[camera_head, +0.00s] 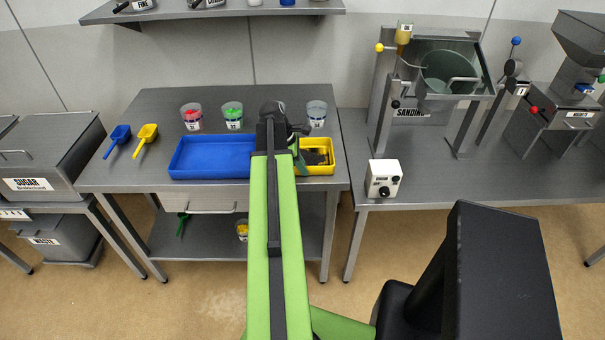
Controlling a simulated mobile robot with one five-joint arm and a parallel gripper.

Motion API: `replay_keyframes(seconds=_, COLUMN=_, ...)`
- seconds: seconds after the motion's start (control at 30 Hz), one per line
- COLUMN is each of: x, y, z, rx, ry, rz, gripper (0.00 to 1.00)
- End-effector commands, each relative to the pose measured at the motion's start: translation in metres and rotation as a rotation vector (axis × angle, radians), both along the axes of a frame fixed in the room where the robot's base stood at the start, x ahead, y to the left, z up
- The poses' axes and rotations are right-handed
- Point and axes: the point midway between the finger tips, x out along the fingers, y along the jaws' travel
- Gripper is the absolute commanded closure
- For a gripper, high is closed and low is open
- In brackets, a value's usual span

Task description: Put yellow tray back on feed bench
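The yellow tray (325,170) sits at the front right of the middle grey bench (150,100), right of a blue tray. My green arm hides its left part. Something dark shows inside the tray; I cannot tell whether it is contents or part of my gripper. My arm reaches over the bench, and its dark end (274,122) is beside or above the tray's left side. The fingertips are not clear, so I cannot tell whether they are open or touch the tray. No label names the feed bench.
A blue tray (210,157) lies left of my arm. Blue (119,137) and yellow (146,136) scoops and several cups (192,116) stand on the bench. At right, another bench carries the sanding drum (447,72) and a white control box (383,179). A shelf (215,13) hangs above.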

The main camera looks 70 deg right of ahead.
Motion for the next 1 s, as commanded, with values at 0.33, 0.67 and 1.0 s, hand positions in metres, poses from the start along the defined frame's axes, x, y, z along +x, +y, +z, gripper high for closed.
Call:
replay_keyframes(seconds=0.33, x=0.000, y=0.000, z=-0.003, rx=0.000, ry=0.000, rz=0.001, gripper=0.94)
replay_keyframes(seconds=0.67, x=0.001, y=0.000, z=-0.001, rx=-0.001, ry=0.000, rz=0.001, gripper=0.74)
replay_keyframes(seconds=1.0, x=0.005, y=0.002, z=0.017, rx=0.000, ry=0.000, rz=0.003, gripper=0.74)
